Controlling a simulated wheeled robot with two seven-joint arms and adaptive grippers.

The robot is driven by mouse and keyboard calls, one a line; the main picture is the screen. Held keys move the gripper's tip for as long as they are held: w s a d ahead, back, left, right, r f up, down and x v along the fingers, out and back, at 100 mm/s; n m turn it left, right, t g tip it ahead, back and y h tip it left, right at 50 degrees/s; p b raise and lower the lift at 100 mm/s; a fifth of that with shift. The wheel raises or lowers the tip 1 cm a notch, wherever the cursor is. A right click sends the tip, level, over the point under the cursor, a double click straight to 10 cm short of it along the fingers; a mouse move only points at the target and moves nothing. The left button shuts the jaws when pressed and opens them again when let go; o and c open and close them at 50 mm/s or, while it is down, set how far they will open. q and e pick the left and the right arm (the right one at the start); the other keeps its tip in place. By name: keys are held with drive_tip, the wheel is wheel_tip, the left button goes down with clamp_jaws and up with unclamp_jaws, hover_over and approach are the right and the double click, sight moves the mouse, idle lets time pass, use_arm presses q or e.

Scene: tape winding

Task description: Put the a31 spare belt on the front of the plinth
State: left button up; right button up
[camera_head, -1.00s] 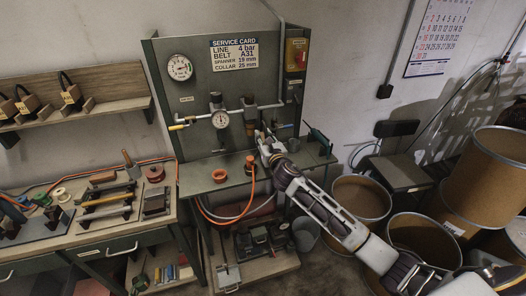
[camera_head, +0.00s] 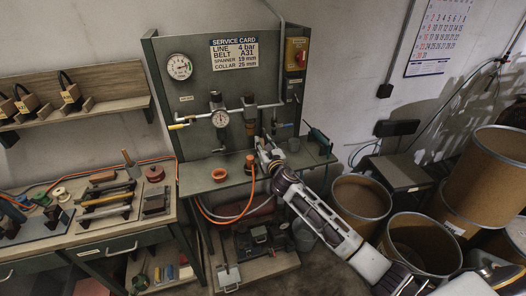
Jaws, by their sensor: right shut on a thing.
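The service card (camera_head: 234,54) on the green panel reads BELT A31. Tan blocks with black loops stand on the left wall shelf; the rightmost is one tan block (camera_head: 70,94). Their small labels are unreadable, so I cannot tell which, if any, is the a31 spare belt. I cannot identify the plinth for certain; a dark machine (camera_head: 258,240) sits on the low shelf under the bench. My right gripper (camera_head: 262,147) is at the panel, just below and right of the brown-bowled regulator. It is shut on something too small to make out. My left gripper is out of view.
Tools lie on the left workbench (camera_head: 75,236).

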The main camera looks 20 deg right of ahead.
wheel_tip(320, 180, down, 2)
drive_tip(key=shift+f, duration=0.25)
drive_tip(key=shift+w+f, duration=0.2)
drive_tip(key=shift+f, duration=0.25)
drive_tip(key=shift+f, duration=0.25)
drive_tip(key=o, duration=0.8)
drive_tip(key=shift+s+r, duration=0.1)
drive_tip(key=shift+r, duration=0.05)
drive_tip(key=shift+s+b, duration=0.7)
drive_tip(key=shift+s, duration=5.2)
